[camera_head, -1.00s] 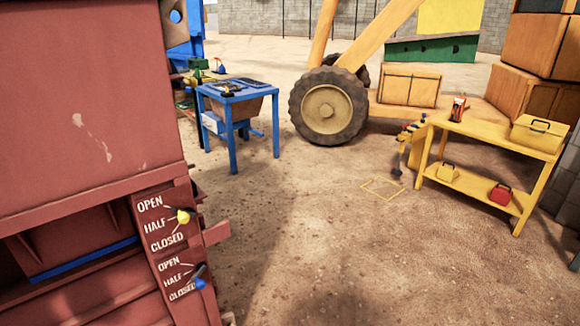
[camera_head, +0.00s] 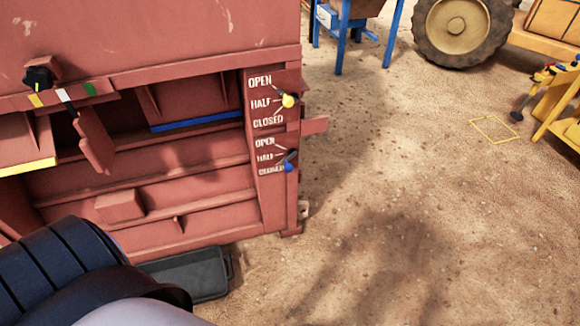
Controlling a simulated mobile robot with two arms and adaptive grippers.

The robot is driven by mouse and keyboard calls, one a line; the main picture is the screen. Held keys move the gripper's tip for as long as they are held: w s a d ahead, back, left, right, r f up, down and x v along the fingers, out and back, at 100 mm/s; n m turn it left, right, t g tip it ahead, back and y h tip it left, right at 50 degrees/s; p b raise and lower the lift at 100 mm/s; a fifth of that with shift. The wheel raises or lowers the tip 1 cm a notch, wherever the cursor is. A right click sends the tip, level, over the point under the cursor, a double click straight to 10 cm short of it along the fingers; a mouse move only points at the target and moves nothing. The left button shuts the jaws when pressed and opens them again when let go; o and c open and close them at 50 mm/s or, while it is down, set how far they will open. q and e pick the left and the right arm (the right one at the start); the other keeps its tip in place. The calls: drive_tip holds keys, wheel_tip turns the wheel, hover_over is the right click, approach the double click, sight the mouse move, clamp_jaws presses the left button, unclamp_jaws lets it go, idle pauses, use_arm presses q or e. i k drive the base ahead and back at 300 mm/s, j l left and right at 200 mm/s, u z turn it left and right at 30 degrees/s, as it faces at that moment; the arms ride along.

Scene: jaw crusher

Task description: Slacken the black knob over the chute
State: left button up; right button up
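A black knob (camera_head: 38,79) sits at the upper left of the red crusher (camera_head: 150,40), above a ledge with yellow, white and green marks. Below it is an opening with a hinged red flap (camera_head: 95,140) and a yellow-edged chute lip (camera_head: 28,167). At the lower left a dark, rounded arm part of mine covers some of the crusher's base. Neither gripper shows in the head view.
A panel on the crusher has a yellow-tipped lever (camera_head: 289,101) and a blue-tipped lever (camera_head: 290,164), marked OPEN, HALF, CLOSED. A black tray (camera_head: 190,275) lies on the ground by the crusher's base.

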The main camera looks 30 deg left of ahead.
sight(39, 80)
drive_tip(key=u, duration=2.3)
